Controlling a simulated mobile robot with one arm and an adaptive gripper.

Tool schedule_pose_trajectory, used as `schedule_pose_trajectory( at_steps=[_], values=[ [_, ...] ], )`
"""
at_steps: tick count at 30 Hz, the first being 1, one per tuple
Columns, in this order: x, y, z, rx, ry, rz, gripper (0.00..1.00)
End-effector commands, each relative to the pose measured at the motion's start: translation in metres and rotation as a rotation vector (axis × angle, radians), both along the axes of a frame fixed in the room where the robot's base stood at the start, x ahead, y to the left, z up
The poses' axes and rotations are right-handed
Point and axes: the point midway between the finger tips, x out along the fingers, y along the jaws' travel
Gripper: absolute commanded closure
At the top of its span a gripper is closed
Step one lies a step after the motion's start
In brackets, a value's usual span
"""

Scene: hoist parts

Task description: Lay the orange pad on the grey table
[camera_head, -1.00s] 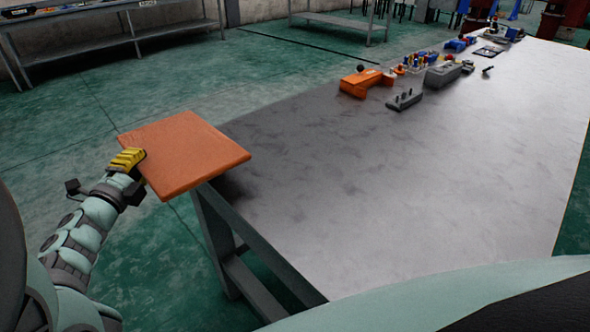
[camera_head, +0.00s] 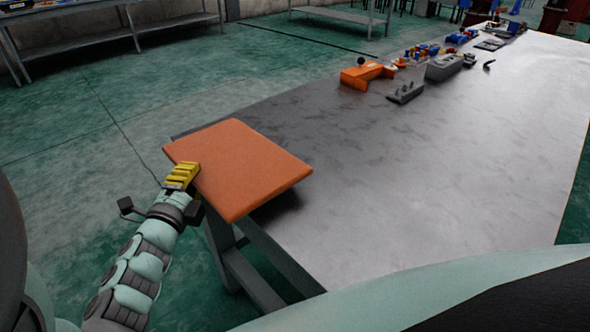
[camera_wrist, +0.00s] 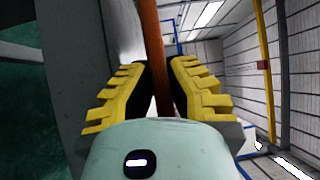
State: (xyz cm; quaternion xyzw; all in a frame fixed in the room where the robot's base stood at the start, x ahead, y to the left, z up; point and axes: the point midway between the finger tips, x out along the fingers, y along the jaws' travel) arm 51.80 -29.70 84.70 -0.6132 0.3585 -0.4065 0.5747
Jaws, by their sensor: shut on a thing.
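The orange pad (camera_head: 240,168) is a flat square slab held out level in the head view. My gripper (camera_head: 182,175) is shut on its left edge. In the wrist view the pad shows edge-on as an orange strip (camera_wrist: 155,60) between the yellow fingers of my gripper (camera_wrist: 160,90). The grey table (camera_head: 420,160) stretches from the front to the far right. The pad overlaps the table's near left end in the picture, with a dark shadow on the top beside its right corner. It looks raised above the top; the gap cannot be measured.
Toward the far left edge of the table stand an orange tool (camera_head: 366,74), a grey block with pegs (camera_head: 405,92), a grey box (camera_head: 443,67) and several small coloured parts. The table's near half is clear. A shelf bench (camera_head: 130,35) stands beyond the green floor.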

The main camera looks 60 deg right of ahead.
Motion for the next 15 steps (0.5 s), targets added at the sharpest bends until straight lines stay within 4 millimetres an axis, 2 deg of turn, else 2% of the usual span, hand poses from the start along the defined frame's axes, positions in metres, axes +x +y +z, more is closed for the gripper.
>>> schedule_pose_trajectory(
  at_steps=[1, 8, 15],
  values=[
    [-0.009, -0.004, 0.0, -0.003, 0.0, -0.01, 1.0],
    [-0.026, -0.007, -0.002, -0.002, 0.0, -0.009, 1.0],
    [-0.024, -0.007, -0.028, 0.0, 0.001, -0.004, 1.0]
  ],
)
